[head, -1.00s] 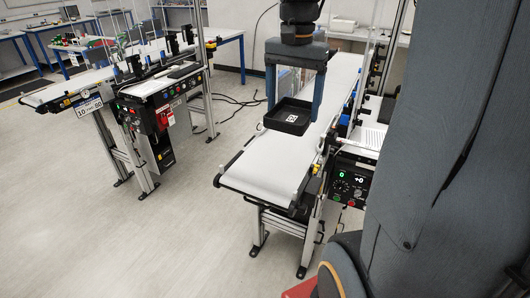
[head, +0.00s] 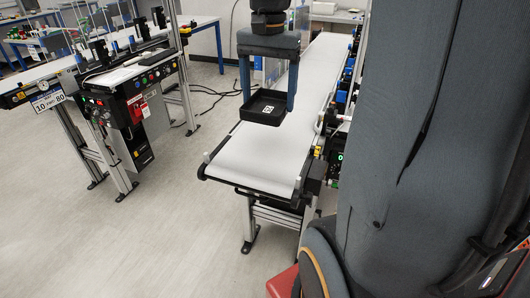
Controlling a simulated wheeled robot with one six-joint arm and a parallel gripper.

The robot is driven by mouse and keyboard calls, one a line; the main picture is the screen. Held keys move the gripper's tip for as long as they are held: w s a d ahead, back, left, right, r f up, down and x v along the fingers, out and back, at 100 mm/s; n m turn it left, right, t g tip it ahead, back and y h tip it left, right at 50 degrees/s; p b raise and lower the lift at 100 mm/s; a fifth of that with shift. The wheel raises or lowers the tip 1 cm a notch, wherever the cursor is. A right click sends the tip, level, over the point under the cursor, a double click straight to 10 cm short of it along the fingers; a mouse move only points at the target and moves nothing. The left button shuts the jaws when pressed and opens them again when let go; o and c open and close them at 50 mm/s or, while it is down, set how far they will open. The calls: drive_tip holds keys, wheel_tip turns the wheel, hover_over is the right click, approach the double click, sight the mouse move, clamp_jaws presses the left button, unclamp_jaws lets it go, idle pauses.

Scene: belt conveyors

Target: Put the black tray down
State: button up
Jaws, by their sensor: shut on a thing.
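The black tray (head: 265,118) is a shallow square tray with a black-and-white marker (head: 267,109) on its inside floor. It looks level over the white belt of the near conveyor (head: 260,157). My gripper (head: 268,96) points down from above, with one finger at the tray's left side and one at its right. It is shut on the tray. I cannot tell whether the tray's underside touches the belt or hangs just above it.
The belt in front of the tray is bare, and so is the stretch behind it. A second conveyor (head: 125,75) with a control panel stands at the left. Open grey floor (head: 120,235) lies between and in front. A blue-framed table (head: 205,32) is at the back.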

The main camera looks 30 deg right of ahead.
wheel_tip(320, 180, down, 11)
drive_tip(key=shift+r+p, duration=0.2)
drive_tip(key=shift+p, duration=0.8)
drive_tip(key=shift+f, duration=0.15)
drive_tip(key=o, duration=1.1)
drive_tip(key=shift+c, duration=0.2)
